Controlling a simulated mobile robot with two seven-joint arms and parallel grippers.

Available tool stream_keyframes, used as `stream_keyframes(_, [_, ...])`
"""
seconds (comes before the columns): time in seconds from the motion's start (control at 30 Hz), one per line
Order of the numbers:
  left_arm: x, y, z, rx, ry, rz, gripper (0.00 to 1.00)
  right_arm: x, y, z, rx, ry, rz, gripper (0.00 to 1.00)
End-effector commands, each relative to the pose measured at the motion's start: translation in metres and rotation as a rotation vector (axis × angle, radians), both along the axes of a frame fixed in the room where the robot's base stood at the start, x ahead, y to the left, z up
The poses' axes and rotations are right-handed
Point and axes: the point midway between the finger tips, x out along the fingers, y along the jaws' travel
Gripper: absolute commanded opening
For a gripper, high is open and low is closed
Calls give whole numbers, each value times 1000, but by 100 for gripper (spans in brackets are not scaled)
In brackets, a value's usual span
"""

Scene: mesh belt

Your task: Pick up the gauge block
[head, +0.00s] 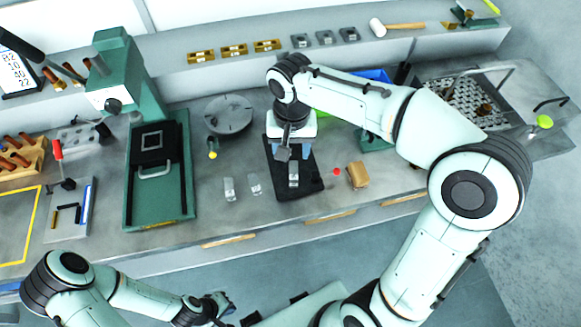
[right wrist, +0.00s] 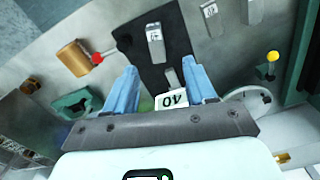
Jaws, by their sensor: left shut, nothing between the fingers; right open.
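Several small metal blocks with pale marked faces are in view; I cannot tell which is the task's gauge block. One block (head: 293,175) lies on the black mat (head: 312,186); the right wrist view shows it (right wrist: 155,45) beyond my fingertips. Two more blocks (head: 229,188) (head: 255,183) lie on the bench left of the mat. A white face marked 40 (right wrist: 172,98) shows between my right fingers, its body mostly hidden. My right gripper (head: 289,154) is open above the mat's far part. My left gripper (head: 222,305) is shut and empty, low in front of the bench.
A green press (head: 160,190) stands further left. Bench in front of the mat is narrow.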

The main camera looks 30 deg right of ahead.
Motion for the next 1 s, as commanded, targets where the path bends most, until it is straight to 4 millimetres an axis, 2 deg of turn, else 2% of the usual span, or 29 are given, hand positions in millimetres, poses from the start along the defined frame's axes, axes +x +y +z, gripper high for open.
stream_keyframes(0.03, [-3, 0, -4, 0, 4, 1, 0, -1, 0, -15, -2, 8, 0, 55])
stream_keyframes(0.2, [-6, 0, -8, 0, 7, 1, 0, -1, -1, -42, -2, 5, 0, 55])
stream_keyframes(0.47, [-6, 0, -9, 0, 7, 0, 0, -1, -2, -62, -1, 4, -1, 55])
stream_keyframes(0.7, [-7, 0, -10, 1, 8, 0, 0, -3, -6, -97, 0, 6, 0, 55])
stream_keyframes(0.83, [-7, 0, -11, 1, 8, 0, 0, -2, -6, -105, 0, 1, 0, 55])
stream_keyframes(1.0, [-7, 0, -10, 1, 8, 0, 0, -2, -6, -105, -1, 0, 0, 55])
